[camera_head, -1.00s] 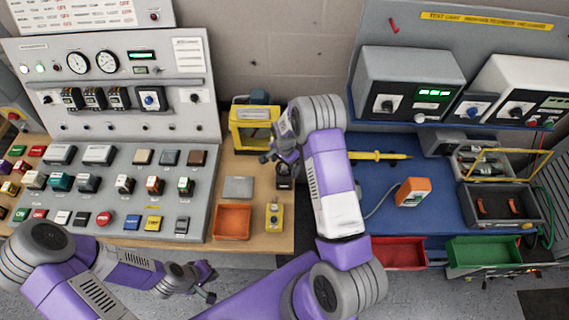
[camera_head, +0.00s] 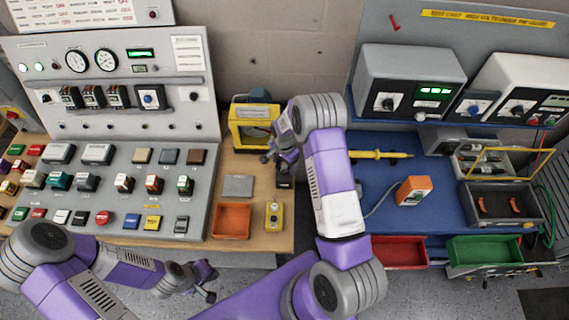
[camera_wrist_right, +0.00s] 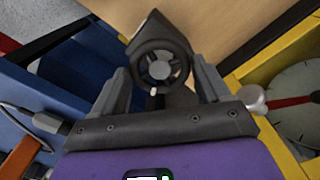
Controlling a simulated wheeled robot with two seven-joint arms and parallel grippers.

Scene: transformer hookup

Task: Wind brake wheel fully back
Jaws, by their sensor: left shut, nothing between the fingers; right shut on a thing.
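The brake wheel (camera_wrist_right: 158,68) is a dark spoked handwheel with a grey hub and a small pale knob at its lower rim. It sits on a dark block on the wooden bench. In the right wrist view, my right gripper (camera_wrist_right: 162,84) has a finger on either side of the wheel and is shut on it. In the head view, my right gripper (camera_head: 268,158) is at the small dark block (camera_head: 284,180), and the wheel itself is hard to make out there. My left gripper (camera_head: 212,286) is shut and empty, low in front of the console.
A yellow-framed unit (camera_head: 254,128) stands behind my right gripper; its dial (camera_wrist_right: 305,105) has a red pointer. An orange tray (camera_head: 232,221) and a yellow control box (camera_head: 274,216) stand in front. The sloped console (camera_head: 110,215) fills the left, a blue bench (camera_head: 428,180) the right.

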